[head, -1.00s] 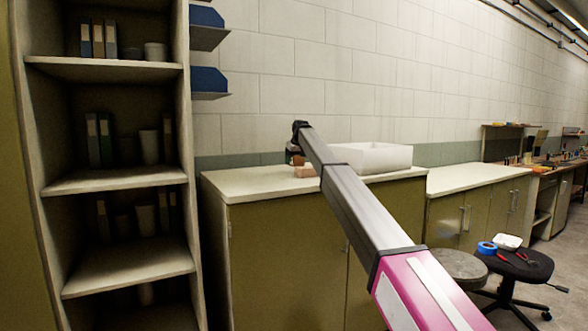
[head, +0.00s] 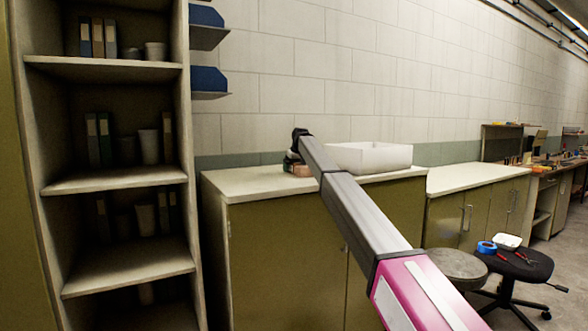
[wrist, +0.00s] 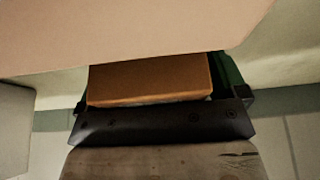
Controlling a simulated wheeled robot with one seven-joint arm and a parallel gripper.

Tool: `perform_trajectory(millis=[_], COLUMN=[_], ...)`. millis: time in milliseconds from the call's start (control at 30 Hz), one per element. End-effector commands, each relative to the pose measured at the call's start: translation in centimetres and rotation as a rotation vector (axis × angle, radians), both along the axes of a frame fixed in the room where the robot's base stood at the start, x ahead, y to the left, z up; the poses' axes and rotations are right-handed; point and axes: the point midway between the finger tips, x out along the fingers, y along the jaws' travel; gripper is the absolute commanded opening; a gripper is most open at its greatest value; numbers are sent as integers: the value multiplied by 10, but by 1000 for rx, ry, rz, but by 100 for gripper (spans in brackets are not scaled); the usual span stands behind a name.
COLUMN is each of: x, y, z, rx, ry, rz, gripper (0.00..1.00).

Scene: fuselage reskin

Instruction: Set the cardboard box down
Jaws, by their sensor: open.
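The cardboard box (head: 301,170) is a small pinkish-tan block on the pale countertop, near the left end of the white bin. In the wrist view, a broad tan face (wrist: 130,30), probably the cardboard box, fills the top very close to the camera. My gripper (head: 291,158) is open at the counter, just above and beside the box. The arm partly hides the space around it. Contact between jaws and box cannot be told. An orange-brown block (wrist: 150,78) shows mid-frame in the wrist view, with dark green parts beside it and a dark screwed bar below.
A white bin (head: 370,158) stands on the countertop (head: 245,184) to the right of the box. The counter's left part is clear. A tall shelf unit (head: 120,188) stands at left. Another cabinet (head: 470,178) and a stool with tools (head: 520,265) are at right.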

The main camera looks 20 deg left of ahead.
Motion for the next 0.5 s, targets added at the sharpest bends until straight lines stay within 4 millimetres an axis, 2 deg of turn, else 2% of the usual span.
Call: perform_trajectory(millis=[267,500], x=[-2,-11], y=[-2,-12], z=[9,41], rx=[1,1], ry=[-1,-1], rz=[0,0], gripper=[91,91])
